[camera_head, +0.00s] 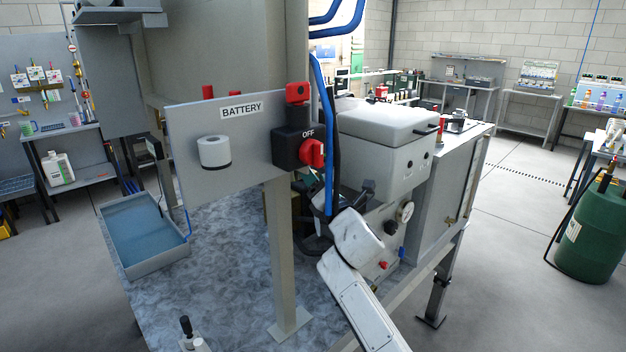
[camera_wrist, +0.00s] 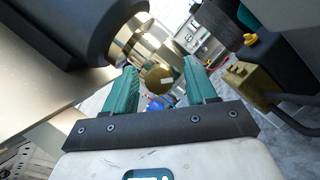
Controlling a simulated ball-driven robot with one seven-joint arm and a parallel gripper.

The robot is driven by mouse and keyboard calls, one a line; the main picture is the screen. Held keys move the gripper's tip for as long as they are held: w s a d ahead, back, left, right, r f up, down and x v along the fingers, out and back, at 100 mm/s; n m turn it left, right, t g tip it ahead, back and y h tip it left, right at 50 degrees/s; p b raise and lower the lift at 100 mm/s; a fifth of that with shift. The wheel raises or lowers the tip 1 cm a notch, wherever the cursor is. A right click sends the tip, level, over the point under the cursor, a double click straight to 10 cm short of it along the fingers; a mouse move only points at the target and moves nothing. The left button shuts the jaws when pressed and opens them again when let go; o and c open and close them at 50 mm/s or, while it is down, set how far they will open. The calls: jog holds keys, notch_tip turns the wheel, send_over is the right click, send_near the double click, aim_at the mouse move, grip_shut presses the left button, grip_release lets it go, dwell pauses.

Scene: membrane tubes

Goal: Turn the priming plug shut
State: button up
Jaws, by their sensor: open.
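In the wrist view, a brass plug-like part (camera_wrist: 159,79) with a round end face sits between the fingertips of my gripper (camera_wrist: 160,66). A small pale mark shows on its face. Bright brass and silver fittings (camera_wrist: 130,42) stand just behind it, on the end of a large dark cylinder (camera_wrist: 80,30). My two green fingers are spread apart, one on each side of the round part, with a gap visible at the right finger. Whether the left finger touches it I cannot tell. In the head view my white wrist is beside the pump bench, and the fingers and plug are hidden.
In the head view a grey BATTERY panel (camera_head: 225,150) with a red OFF switch (camera_head: 313,153) stands left of my wrist. Blue hoses (camera_head: 328,120) hang close by. A white box (camera_head: 385,125) stands behind. In the wrist view a yellow-brown fitting (camera_wrist: 250,82) is at right.

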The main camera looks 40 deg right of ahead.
jog(key=shift+w, duration=0.2)
jog(key=shift+c, duration=0.5)
jog(key=c, duration=0.9)
jog(key=shift+c, duration=0.2)
jog(key=shift+r+m, duration=0.1)
jog(key=shift+m, duration=0.2)
